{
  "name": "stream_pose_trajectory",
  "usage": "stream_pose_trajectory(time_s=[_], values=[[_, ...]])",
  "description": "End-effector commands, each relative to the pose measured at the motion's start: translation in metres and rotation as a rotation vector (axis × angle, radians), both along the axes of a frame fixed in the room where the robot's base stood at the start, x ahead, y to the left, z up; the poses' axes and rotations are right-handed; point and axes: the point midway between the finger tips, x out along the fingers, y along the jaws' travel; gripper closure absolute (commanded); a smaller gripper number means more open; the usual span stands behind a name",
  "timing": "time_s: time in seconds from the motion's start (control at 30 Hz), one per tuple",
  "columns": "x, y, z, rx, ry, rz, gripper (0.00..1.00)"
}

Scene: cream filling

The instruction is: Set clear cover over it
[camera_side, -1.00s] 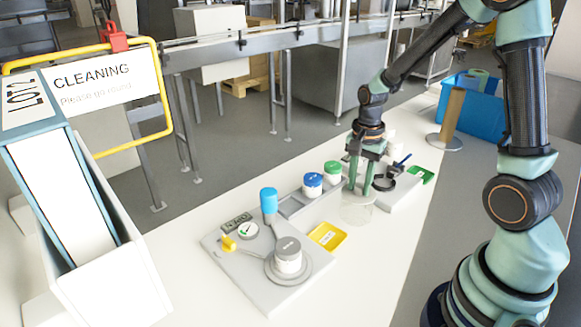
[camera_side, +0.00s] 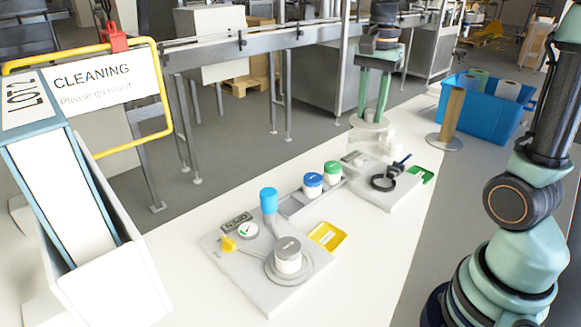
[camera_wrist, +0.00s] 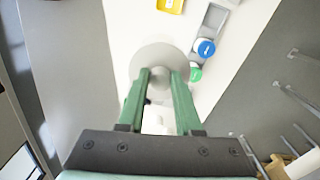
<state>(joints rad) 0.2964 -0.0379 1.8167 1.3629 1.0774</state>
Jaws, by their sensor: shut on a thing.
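The clear cover (camera_side: 356,123) is a see-through round piece with a knob on top. My gripper (camera_side: 371,117) is shut on its knob and holds it up in the air, above the far part of the bench. In the wrist view my gripper (camera_wrist: 160,76) has both green fingertips on the knob, with the pale cover (camera_wrist: 150,53) spread beyond them. A white jar with a grey top (camera_side: 288,256) stands on a round grey plate on the near grey board (camera_side: 264,294), well to the front left of the cover. What the cover hides beneath it cannot be seen.
A blue-capped bottle (camera_side: 269,201), a dial (camera_side: 248,231) and a yellow tray (camera_side: 328,236) are around the jar. Blue-lidded (camera_side: 313,184) and green-lidded (camera_side: 333,173) jars stand behind. A black ring (camera_side: 383,183) lies on the far board. A blue crate (camera_side: 487,98) is at right.

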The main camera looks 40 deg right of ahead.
Motion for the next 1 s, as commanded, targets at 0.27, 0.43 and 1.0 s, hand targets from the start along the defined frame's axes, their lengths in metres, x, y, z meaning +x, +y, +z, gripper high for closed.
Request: stream_pose_trajectory(time_s=[0.27,0.43,1.0], values=[[0.014,0.056,-0.016,0.000,0.004,0.098,1.00],[0.018,0.126,-0.044,0.000,0.005,0.212,1.00],[-0.012,0.243,-0.096,0.000,0.001,0.400,1.00]])
